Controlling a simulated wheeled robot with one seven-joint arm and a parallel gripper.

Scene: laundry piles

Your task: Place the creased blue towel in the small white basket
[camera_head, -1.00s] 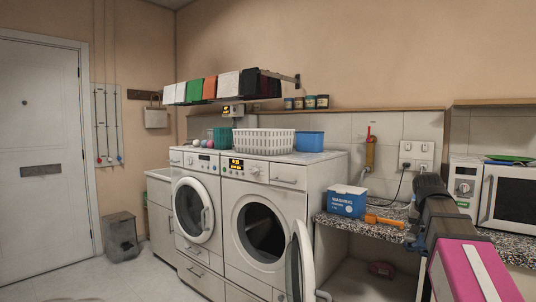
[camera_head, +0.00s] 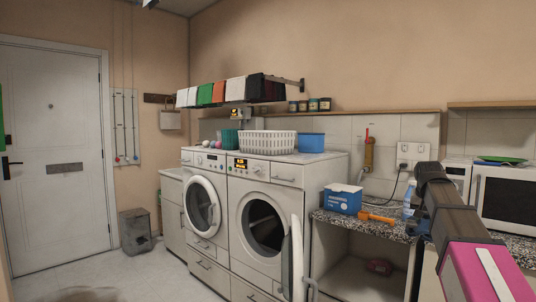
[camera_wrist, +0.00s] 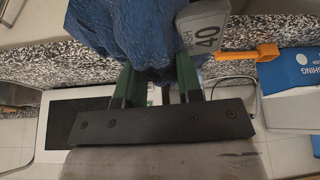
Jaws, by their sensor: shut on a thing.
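The creased blue towel (camera_wrist: 140,28) fills the top middle of the wrist view. My gripper (camera_wrist: 157,78) is shut on its lower part, with a green finger on each side. A grey tag reading 40 (camera_wrist: 205,38) shows at the towel's right side. In the head view my arm is at the right, and the towel and fingers are hidden. A white slatted basket (camera_head: 266,144) stands on top of the right washing machine, far from the gripper.
A blue bin (camera_head: 311,142) and teal basket (camera_head: 229,138) flank the white basket. The right machine's door (camera_head: 297,258) stands open. A washing powder box (camera_head: 342,199) and orange scoop (camera_head: 377,217) lie on the speckled counter (camera_head: 400,233). A hanging rack (camera_head: 235,90) is above the machines.

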